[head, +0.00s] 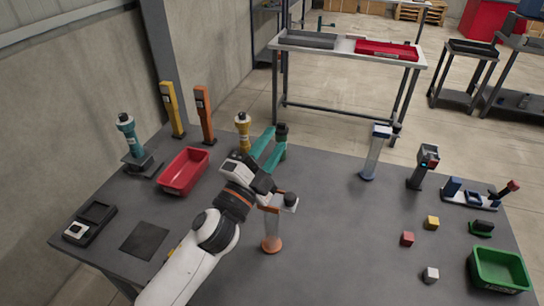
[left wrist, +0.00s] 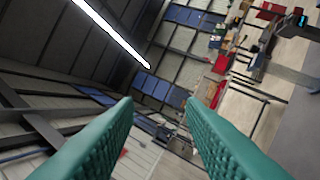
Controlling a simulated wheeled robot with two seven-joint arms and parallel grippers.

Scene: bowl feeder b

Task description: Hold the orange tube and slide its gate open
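The orange tube (head: 272,229) stands upright on the grey table: a clear body with an orange base and an orange top. A pale block with a dark round knob (head: 291,199) sits at the right of its top. My left forearm passes just left of the tube and hides part of its top. My left gripper (head: 276,138) is beyond the tube, pointing away from it, its teal fingers spread and empty. The left wrist view also shows the fingers apart (left wrist: 158,110) with only the far room between them. The gate itself is not clear to see. My right gripper is out of view.
A blue-topped tube (head: 371,158) stands farther right. A red bin (head: 184,171) is at the left, a green bin (head: 498,270) at the right.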

